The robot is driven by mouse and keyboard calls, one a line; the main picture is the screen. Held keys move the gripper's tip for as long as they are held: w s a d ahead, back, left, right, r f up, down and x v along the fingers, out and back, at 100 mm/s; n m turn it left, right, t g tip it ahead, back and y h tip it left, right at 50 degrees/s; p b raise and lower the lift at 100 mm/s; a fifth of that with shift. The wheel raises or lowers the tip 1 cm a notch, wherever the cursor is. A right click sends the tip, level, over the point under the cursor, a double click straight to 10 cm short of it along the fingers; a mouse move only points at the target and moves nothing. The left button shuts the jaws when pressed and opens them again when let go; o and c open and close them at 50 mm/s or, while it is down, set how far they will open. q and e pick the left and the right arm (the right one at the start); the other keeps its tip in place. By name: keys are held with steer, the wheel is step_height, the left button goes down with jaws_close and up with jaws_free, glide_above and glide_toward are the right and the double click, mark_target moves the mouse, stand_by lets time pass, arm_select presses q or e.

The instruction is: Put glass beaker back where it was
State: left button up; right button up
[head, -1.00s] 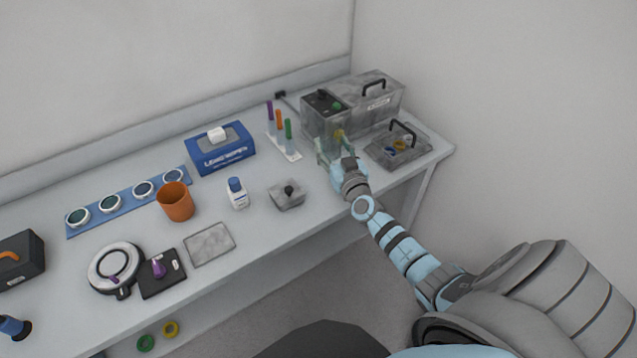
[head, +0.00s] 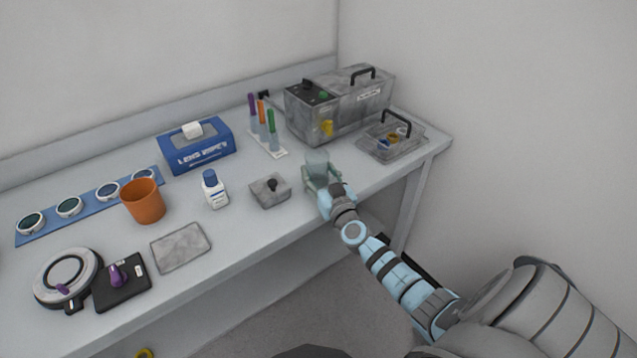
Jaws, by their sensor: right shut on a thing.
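The glass beaker (head: 317,160) is a clear, pale greenish vessel, roughly upright near the front of the bench. My right gripper (head: 320,180) is shut on it, with the fingers at its sides. The gripper and wrist hide its lower part, so I cannot tell whether it touches the bench top. My left gripper is not in view.
Left of the beaker is a grey block with a black knob (head: 270,190). Behind stand a test tube rack (head: 272,150) and a grey machine (head: 340,108). A tray with a black handle (head: 392,140) is at right.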

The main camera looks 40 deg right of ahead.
steer(key=shift+r, duration=0.15)
steer(key=shift+f, duration=0.2)
steer(key=o, duration=1.3)
steer(key=shift+r, duration=0.1)
